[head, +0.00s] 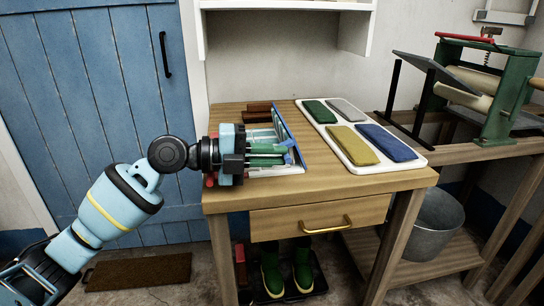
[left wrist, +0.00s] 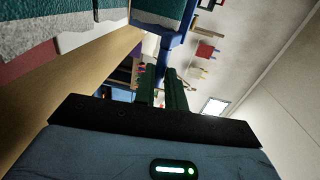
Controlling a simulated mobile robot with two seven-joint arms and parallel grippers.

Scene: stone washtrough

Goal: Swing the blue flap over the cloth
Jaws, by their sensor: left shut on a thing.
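The blue flap (head: 293,138) is a thin blue-edged piece at the left part of the wooden table, and it looks tilted up. My left gripper (head: 282,154) reaches in from the left with its green fingers shut on the flap's blue edge. In the left wrist view, the green fingers (left wrist: 163,88) close around a narrow blue bar of the flap (left wrist: 172,45). The cloth cannot be told for certain; my gripper hides much of what lies under the flap. My right gripper is in neither view.
A white tray (head: 417,164) with green, grey, yellow and blue pads lies right of the flap. Brown blocks (head: 258,110) lie behind my gripper. A drawer with a brass handle (head: 320,224) is below. A green-framed roller press (head: 505,95) stands at the right.

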